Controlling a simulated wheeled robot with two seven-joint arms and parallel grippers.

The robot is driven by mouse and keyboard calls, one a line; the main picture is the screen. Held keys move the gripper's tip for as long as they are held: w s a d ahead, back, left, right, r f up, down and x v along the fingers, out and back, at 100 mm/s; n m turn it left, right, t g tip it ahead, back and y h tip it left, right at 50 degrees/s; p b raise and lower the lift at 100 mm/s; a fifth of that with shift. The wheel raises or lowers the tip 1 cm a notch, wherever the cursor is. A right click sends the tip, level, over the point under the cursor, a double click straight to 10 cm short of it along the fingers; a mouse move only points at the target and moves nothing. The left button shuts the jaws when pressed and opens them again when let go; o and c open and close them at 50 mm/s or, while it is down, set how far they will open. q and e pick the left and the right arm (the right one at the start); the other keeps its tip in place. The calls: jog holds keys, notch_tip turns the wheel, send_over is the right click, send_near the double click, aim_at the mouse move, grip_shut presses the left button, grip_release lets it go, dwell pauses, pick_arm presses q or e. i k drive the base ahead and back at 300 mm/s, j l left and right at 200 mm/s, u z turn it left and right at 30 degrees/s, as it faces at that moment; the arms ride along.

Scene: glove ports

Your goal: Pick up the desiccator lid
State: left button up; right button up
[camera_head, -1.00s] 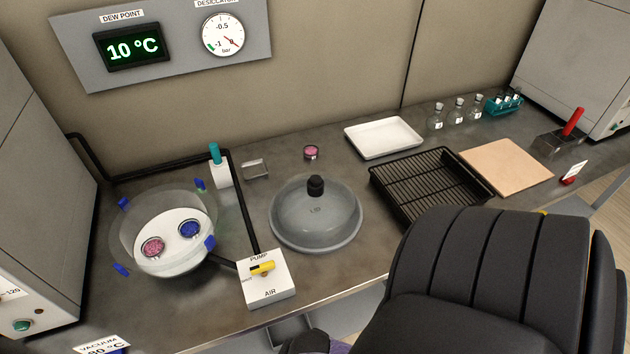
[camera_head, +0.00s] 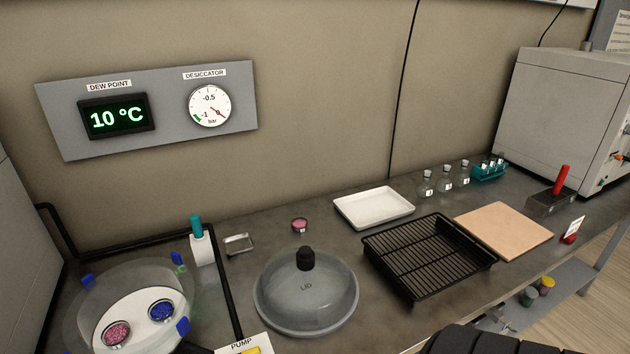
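Neither of my grippers is in view, and nothing touches the lid. A black ribbed shape at the bottom right edge hides part of the bench front.
A black wire rack in a tray (camera_head: 428,257) stands close right of the lid. A white tray (camera_head: 374,207) and a small pink dish (camera_head: 299,225) are behind it. A black pipe (camera_head: 226,290) and the pump box (camera_head: 245,345) are on its left.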

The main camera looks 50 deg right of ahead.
aim_at(316, 293)
jog(key=i+z, duration=0.1)
jog(key=z, duration=0.3)
jog(key=i+z, duration=0.1)
jog(key=z, duration=0.7)
jog(key=i+z, duration=0.15)
jog(key=z, duration=0.25)
